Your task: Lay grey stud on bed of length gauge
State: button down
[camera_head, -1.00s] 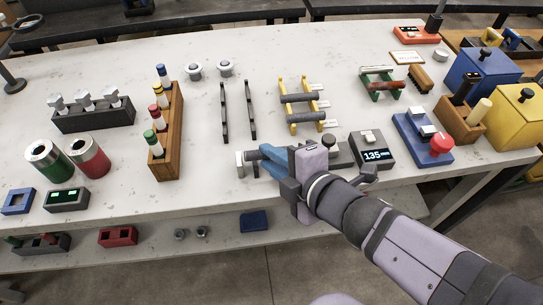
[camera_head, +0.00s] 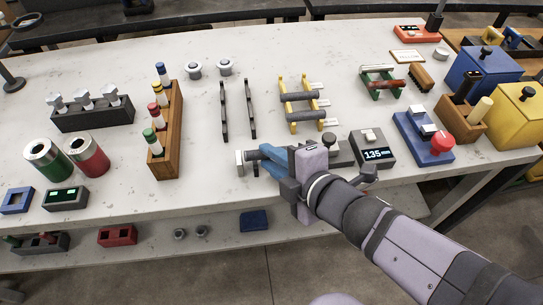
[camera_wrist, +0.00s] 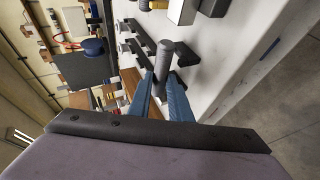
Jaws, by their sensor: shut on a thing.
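The grey stud (camera_wrist: 163,65) is a plain grey rod between the two blue fingers of my gripper (camera_wrist: 163,98) in the wrist view. In the head view my gripper (camera_head: 274,158) is shut on it at the bench's front, and the stud's left end (camera_head: 252,155) shows past the fingers. I cannot tell whether the stud touches the bed.
Two black rails (camera_head: 238,112) stand behind my gripper. A yellow rack (camera_head: 292,113) with grey rods is behind and right. A wooden rack (camera_head: 167,130) with coloured caps is left. A blue box with a red button (camera_head: 440,146) is right. The bench's front edge is close.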

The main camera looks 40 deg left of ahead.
jog(key=shift+f+b, duration=0.55)
jog(key=shift+b, duration=0.05)
dwell(2.1)
jog(key=c, duration=1.6)
grip_release()
jog(key=shift+o, duration=0.3)
jog(key=shift+f, duration=0.15)
jog(key=shift+p, duration=0.3)
